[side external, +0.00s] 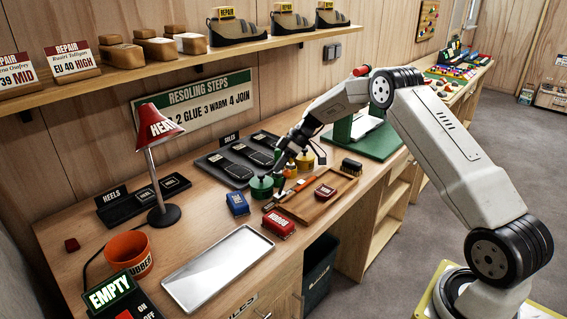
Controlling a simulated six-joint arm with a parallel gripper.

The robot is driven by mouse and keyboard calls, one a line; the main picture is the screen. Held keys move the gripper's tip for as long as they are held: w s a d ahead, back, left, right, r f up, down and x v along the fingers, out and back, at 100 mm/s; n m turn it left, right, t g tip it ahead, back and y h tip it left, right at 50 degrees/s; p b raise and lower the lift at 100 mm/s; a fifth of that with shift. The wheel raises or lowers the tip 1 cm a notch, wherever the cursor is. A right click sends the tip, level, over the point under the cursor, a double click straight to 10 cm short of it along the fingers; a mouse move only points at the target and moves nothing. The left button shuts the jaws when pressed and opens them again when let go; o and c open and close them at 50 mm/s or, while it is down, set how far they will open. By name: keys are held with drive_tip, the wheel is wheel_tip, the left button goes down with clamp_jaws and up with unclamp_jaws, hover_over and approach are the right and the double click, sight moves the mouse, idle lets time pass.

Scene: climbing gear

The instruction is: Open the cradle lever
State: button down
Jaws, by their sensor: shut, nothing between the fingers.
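My gripper (281,167) is dark and small in the side view. It points down over the workbench, among small pots beside the dark sole tray. Its fingers are shut and hold nothing. A green round pot (262,187) stands just left of it and a yellow-topped pot (290,170) just right. An orange-handled item (302,183) lies in front, by the wooden tray. I cannot tell which part is the cradle lever or how it is set. A green stand (374,142) with a white sheet is behind my arm, partly hidden.
The dark sole tray (212,161) lies at the back. A wooden tray (318,207) holds a red block. Red (278,223) and blue (238,203) blocks, an empty metal tray (217,268), a red lamp (157,130) and an orange cup (128,254) stand left. A shelf (190,58) runs above.

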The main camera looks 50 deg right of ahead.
drive_tip(key=shift+r, duration=0.2)
drive_tip(key=shift+r, duration=0.55)
drive_tip(key=w+v, duration=0.2)
drive_tip(key=v, duration=0.7)
drive_tip(key=shift+w+r, duration=0.25)
drive_tip(key=shift+r, duration=0.25)
drive_tip(key=shift+a, duration=0.15)
idle(0.4)
